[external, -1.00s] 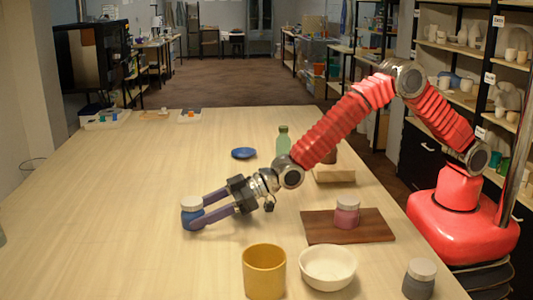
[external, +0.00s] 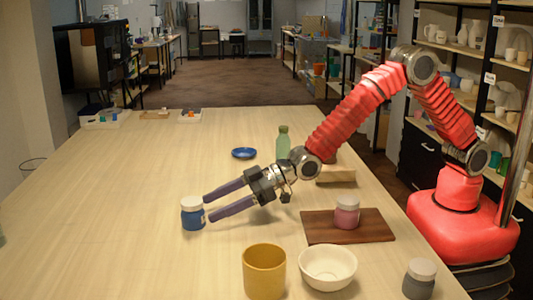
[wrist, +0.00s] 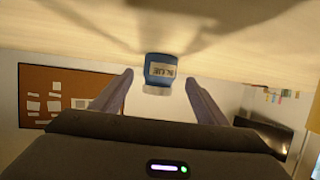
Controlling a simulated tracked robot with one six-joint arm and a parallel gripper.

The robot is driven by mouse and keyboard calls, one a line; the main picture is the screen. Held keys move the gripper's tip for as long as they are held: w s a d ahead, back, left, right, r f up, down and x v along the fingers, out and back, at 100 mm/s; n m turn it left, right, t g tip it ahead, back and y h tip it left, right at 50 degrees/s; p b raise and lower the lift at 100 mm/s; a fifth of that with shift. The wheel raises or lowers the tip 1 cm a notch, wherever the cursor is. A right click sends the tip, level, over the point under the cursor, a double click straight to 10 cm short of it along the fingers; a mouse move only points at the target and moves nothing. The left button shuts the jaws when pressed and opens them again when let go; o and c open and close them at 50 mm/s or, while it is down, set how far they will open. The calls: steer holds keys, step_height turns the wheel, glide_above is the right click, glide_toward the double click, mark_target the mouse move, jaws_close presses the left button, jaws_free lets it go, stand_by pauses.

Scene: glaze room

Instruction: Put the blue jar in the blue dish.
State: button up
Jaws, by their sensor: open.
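The blue jar (external: 193,216) with a white lid stands upright on the table at the left of the external view. In the wrist view the jar (wrist: 159,69) appears upside down, with a label on it, ahead of and between my fingers. My gripper (external: 208,207) is open and empty, its fingertips just to the right of the jar. The small blue dish (external: 243,153) lies on the table further back, left of the green bottle, and looks empty.
A pink jar (external: 347,214) stands on a brown board (external: 318,230). A yellow pot (external: 264,272), a cream bowl (external: 328,267) and a grey jar (external: 419,280) stand in front. A green bottle (external: 283,143) is behind my arm.

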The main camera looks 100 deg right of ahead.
steer(key=shift+v, duration=3.5)
steer(key=shift+s+d+r, duration=0.1)
steer(key=shift+r, duration=0.05)
steer(key=s+d+r+m+g+h, duration=0.1)
steer(key=s+d+r+g, duration=0.2)
steer(key=s, duration=0.7)
steer(key=s+d+r+g, duration=0.1)
steer(key=s+d+r, duration=0.35)
steer(key=s, duration=0.55)
steer(key=s+d+r+m+g+h, duration=0.1)
steer(key=s+d+r+g, duration=0.2)
steer(key=s, duration=0.8)
steer(key=s+d+f+g, duration=0.1)
steer(key=s+d+f, duration=0.1)
steer(key=s, duration=1.3)
steer(key=shift+d+h, duration=0.3)
steer(key=shift+d, duration=0.35)
steer(key=shift+c, duration=0.2)
